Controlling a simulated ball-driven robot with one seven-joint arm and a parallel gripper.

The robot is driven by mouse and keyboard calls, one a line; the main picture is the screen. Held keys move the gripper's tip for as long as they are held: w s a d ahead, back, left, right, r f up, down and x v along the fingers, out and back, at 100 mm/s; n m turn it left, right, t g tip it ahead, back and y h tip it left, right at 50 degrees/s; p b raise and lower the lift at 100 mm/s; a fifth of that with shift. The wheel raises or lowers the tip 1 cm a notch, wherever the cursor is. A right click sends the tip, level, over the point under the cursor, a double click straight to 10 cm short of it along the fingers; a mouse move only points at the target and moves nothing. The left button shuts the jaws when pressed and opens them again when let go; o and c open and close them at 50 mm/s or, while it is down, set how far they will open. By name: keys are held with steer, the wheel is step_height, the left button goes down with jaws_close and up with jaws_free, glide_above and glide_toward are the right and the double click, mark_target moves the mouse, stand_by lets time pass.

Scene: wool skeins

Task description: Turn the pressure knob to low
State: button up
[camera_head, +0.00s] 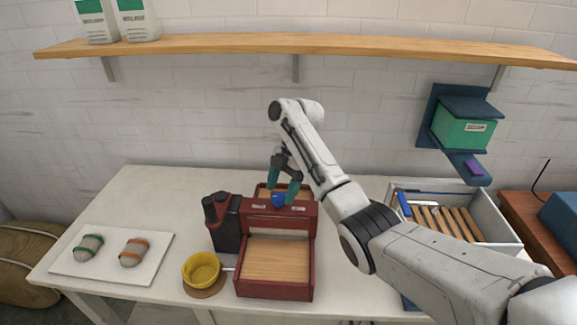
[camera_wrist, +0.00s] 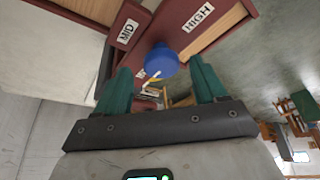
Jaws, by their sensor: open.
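The blue pressure knob (camera_head: 278,200) sits on the front of the dark red machine (camera_head: 274,290), between two small white labels. In the wrist view the blue knob (camera_wrist: 162,60) lies ahead of my fingertips, with a pale mark on its lower left. The label MID (camera_wrist: 127,31) is up and left of it, and HIGH (camera_wrist: 198,17) is up and right; a low label is not readable. My gripper (camera_head: 284,185) is open, its green fingers just above the knob; in the wrist view my gripper (camera_wrist: 160,85) has one finger on each side of the knob, apparently apart from it.
A black container (camera_head: 224,226) stands at the machine's left. A yellow bowl (camera_head: 201,269) is beside its front. Two skeins (camera_head: 88,247) (camera_head: 134,252) lie on a white board (camera_head: 150,270). A grey crate (camera_head: 500,225) is at right. A wooden shelf (camera_head: 295,44) runs above.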

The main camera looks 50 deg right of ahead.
steer(key=shift+v, duration=0.85)
steer(key=v, duration=0.7)
steer(key=shift+r, duration=0.4)
steer(key=shift+d, duration=0.1)
